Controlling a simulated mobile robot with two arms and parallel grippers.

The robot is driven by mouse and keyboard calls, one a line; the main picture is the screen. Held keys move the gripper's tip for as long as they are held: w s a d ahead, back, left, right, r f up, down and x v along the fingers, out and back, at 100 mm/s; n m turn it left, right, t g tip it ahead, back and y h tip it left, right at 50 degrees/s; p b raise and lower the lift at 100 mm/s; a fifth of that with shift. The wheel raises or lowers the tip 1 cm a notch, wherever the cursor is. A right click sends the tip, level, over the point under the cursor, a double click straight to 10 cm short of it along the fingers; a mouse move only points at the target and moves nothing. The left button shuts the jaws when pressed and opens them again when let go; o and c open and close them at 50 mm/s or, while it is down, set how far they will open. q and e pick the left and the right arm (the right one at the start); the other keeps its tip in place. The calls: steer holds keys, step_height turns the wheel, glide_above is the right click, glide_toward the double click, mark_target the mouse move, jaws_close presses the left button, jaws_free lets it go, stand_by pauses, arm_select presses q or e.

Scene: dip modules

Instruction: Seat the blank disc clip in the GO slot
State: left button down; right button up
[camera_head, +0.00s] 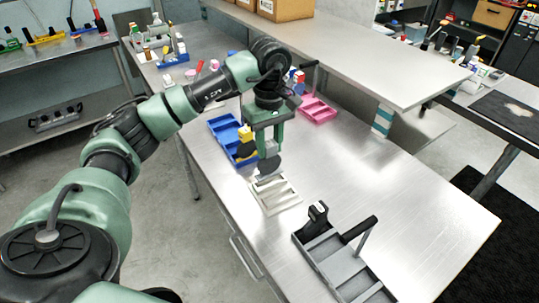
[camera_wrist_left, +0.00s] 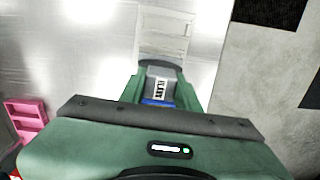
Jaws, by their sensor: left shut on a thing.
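My left gripper (camera_head: 264,146) points down over the work table. It is shut on the blank disc clip (camera_head: 270,168), a grey block with a dark round part. In the left wrist view, the clip (camera_wrist_left: 160,86) shows between the green fingers with a white label on its face. The clip is at the far end of a white slotted tray (camera_head: 284,207); I cannot tell whether it touches the tray. The tray also shows ahead of the clip in the left wrist view (camera_wrist_left: 163,46). No GO marking is readable. My right gripper is out of view.
A blue tray (camera_head: 222,127) with a yellow piece stands just behind my gripper. A pink tray (camera_head: 318,110) is to the right. A dark grey rack (camera_head: 340,262) with upright parts stands at the near side. The table's right part is clear under a raised shelf.

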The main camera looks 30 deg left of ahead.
arm_select(q)
steer(key=p, duration=0.1)
glide_above(270, 173)
step_height(270, 173, down, 4)
steer(key=shift+w+a+f, duration=0.1)
steer(key=shift+w+a, duration=0.05)
steer(key=c, duration=1.4)
jaws_free()
steer(key=shift+f, duration=0.15)
steer(key=shift+c, duration=0.2)
steer(key=o, duration=0.4)
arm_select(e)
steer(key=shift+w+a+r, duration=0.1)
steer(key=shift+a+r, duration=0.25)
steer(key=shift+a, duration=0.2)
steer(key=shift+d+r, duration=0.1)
